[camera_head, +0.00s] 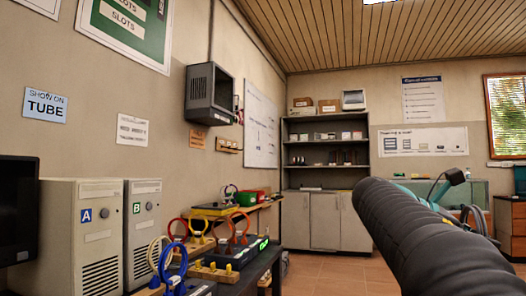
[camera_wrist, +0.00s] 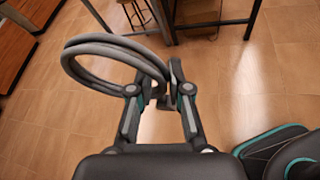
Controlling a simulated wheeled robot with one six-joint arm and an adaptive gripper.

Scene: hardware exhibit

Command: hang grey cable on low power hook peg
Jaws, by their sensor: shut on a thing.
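The grey cable (camera_wrist: 88,50) is a coiled loop in the wrist view. It sticks out to the left from between the fingertips of my gripper (camera_wrist: 160,92), which is shut on its end. The loop is in the air above the tiled floor. A small wooden peg rail (camera_head: 229,146) is on the left wall under the grey wall box. Its labels are too small to read, so I cannot tell which peg is the low power one.
A bench (camera_head: 262,264) along the left wall holds blue, yellow and orange cable loops, beside two beige computer towers (camera_head: 82,238). A grey shelf cabinet (camera_head: 326,215) stands at the back. Table legs (camera_wrist: 252,20) show at the top of the wrist view. Floor between is clear.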

